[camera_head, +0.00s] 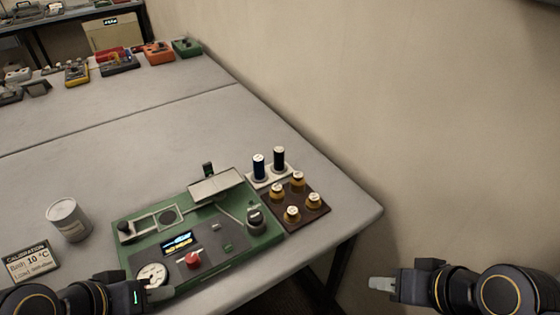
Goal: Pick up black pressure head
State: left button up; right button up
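Two dark upright cylinders with pale tops stand in a small white holder on the right side of the table. The right one looks black (279,159) and fits the black pressure head; the left one looks dark blue (259,168). My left gripper (158,291) is low at the front left, over the front-left corner of the green device (222,245), away from the cylinders. My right gripper (382,284) is off the table's right edge, in front of and to the right of the cylinders. Both are seen side-on, so their finger gaps are hidden.
A brown block (318,213) with several brass weights stands just in front of the white holder (268,181). A grey can (69,220) and a calibration sign (31,262) are at left. The wall (400,120) runs close behind the table's right side. The table middle is clear.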

aim_at(278, 167)
jog(key=l+u, duration=0.25)
jog(key=u, duration=0.25)
jog(key=l+u, duration=0.3)
jog(key=u, duration=0.15)
jog(key=l+u, duration=0.25)
jog(key=u, duration=0.25)
jog(key=k, duration=0.05)
